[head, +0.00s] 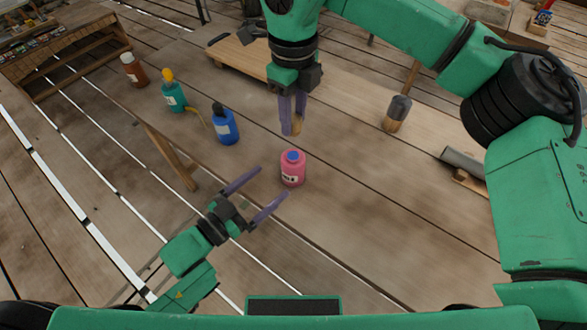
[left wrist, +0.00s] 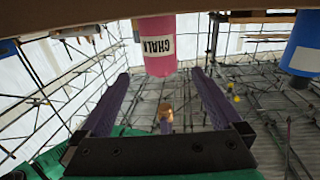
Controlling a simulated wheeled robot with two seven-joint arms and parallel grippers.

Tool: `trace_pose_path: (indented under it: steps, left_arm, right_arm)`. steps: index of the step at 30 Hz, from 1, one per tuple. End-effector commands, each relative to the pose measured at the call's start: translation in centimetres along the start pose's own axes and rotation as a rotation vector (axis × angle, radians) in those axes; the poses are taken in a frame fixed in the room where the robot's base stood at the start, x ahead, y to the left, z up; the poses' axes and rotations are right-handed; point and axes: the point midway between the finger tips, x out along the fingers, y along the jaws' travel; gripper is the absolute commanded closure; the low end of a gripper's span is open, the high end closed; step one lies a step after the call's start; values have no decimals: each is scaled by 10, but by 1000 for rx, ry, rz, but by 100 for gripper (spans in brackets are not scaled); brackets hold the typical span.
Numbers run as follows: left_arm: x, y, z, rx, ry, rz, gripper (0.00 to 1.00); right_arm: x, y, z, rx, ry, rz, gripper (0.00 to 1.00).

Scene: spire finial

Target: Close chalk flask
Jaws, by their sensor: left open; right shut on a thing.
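The chalk flask (head: 291,172) is a pink bottle with a blue round top, standing upright on the wooden table. Its label reads CHALK, upside down, in the left wrist view (left wrist: 158,48). My left gripper (head: 274,182) is open, its purple fingers pointing at the flask from the lower left, the flask apart from them near the tips. My right gripper (head: 292,130) points down above and behind the flask, shut on a small tan piece (head: 297,126), mostly hidden by the fingers. That piece also shows small in the left wrist view (left wrist: 166,108).
A blue bottle (head: 225,127), a teal bottle with a yellow top (head: 173,97) and a brown bottle (head: 133,70) stand to the left. A dark-topped wooden piece (head: 397,113) is at right on the table.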

Motion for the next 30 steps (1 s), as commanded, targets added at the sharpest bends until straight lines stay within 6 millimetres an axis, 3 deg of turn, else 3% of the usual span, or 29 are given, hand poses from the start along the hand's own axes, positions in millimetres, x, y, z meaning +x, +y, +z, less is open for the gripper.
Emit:
trace_pose_path:
  steps: [12,16,24,26,30]
  left_arm:
    - [79,-1,0,1,2,-1,0]
    - [89,0,0,0,1,0,0]
    - [91,0,0,0,-1,0,0]
    - [91,0,0,0,-1,0,19]
    - [90,0,0,0,-1,0,73]
  right_arm:
    - [0,0,0,0,0,0,100]
    - [0,0,0,0,0,0,100]
    - [0,0,0,0,0,0,100]
    - [0,0,0,0,0,0,100]
    - [0,0,0,0,0,0,100]
